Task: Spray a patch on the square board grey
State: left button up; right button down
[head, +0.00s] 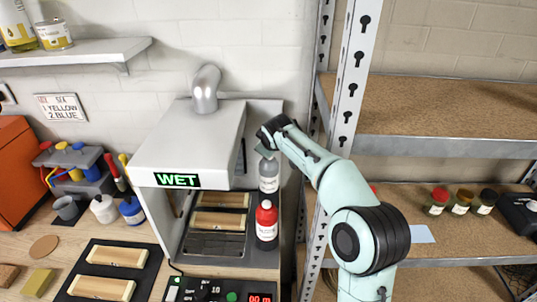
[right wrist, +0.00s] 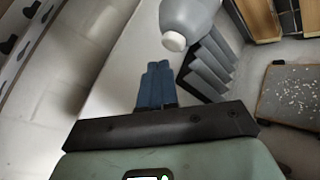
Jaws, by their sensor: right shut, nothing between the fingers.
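A grey can (head: 268,176) stands upright beside the booth's right side, with a red can (head: 266,222) in front of it. My right gripper (head: 262,142) is above the grey can. In the right wrist view its blue fingers (right wrist: 157,84) are shut and empty, and a grey rounded body with a white tip, apparently the grey can (right wrist: 185,18), is just beyond them. My left gripper is not in view.
The white booth (head: 190,140) shows a green WET sign (head: 178,181) and has wooden pieces (head: 217,221) inside. A dark tray (head: 76,289) with wooden blocks lies to the left. A metal shelf upright (head: 350,85) stands close to the right of my gripper.

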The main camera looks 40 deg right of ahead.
jog(key=shift+s+r, duration=0.15)
jog(key=shift+r, duration=0.15)
jog(key=shift+r+p, duration=0.65)
jog(key=shift+r, duration=0.3)
jog(key=shift+w+r, duration=0.35)
jog(key=shift+r, duration=0.25)
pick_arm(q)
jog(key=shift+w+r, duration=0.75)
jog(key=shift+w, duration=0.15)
pick_arm(e)
jog(key=shift+s+r, duration=0.15)
jog(key=shift+r, duration=0.45)
jog(key=shift+s+r, duration=0.15)
jog(key=shift+r, duration=0.4)
jog(key=shift+w, duration=0.1)
jog(key=shift+f, duration=0.1)
